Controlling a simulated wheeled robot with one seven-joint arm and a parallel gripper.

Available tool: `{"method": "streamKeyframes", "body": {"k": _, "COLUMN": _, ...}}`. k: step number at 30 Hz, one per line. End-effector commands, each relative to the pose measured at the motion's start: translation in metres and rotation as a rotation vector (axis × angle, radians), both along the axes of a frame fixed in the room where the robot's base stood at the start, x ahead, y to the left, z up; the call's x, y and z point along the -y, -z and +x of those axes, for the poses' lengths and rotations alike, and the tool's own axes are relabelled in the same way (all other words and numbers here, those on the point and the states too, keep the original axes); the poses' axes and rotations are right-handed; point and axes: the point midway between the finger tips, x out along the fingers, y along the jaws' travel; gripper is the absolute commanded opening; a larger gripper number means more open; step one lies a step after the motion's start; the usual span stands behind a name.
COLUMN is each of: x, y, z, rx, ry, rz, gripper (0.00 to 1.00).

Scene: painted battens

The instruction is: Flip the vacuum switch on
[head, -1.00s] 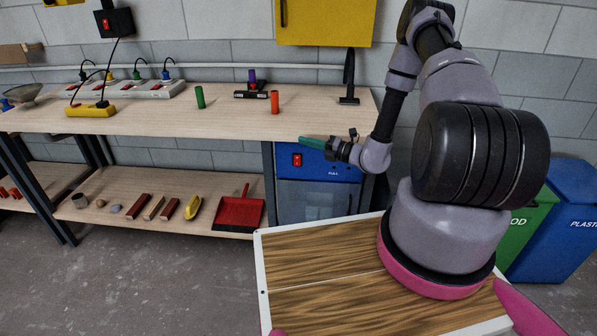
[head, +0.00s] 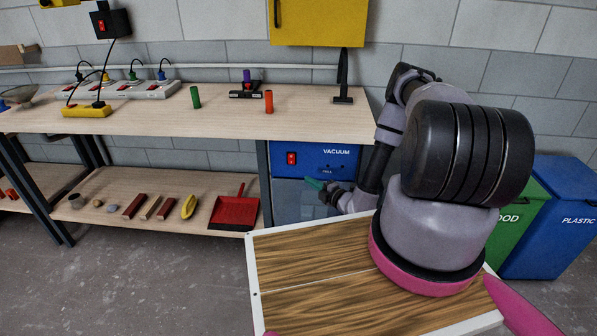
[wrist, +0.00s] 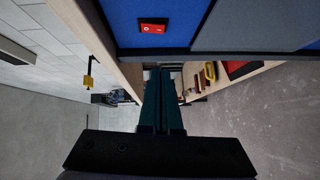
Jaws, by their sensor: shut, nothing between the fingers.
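The vacuum (head: 330,158) is a blue-fronted cabinet with a grey lower part, under the right end of the workbench. Its red rocker switch (head: 291,158) is on the left of the blue panel, left of the label VACUUM. The switch also shows in the wrist view (wrist: 153,27), with its "0" and "I" marks, near the top. My gripper (head: 312,183) is shut and empty, its teal fingers pointing left. It is below and to the right of the switch, in front of the cabinet and apart from the switch. In the wrist view the closed fingers (wrist: 160,100) extend below the switch.
The workbench (head: 150,120) overhangs above the cabinet. Its lower shelf (head: 110,228) holds a red dustpan (head: 235,212) and several small pieces. A black box with another red switch (head: 110,23) is on the wall. Green and blue bins (head: 555,215) stand at right.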

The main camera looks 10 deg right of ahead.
Motion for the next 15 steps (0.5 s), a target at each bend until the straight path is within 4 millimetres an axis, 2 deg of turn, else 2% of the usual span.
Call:
{"method": "streamKeyframes", "body": {"k": 5, "x": -0.011, "y": 0.001, "z": 0.019, "rx": 0.005, "ry": -0.005, "rz": -0.002, "gripper": 0.00}}
{"method": "streamKeyframes", "body": {"k": 15, "x": -0.044, "y": 0.007, "z": 0.083, "rx": 0.005, "ry": -0.004, "rz": -0.002, "gripper": 0.00}}
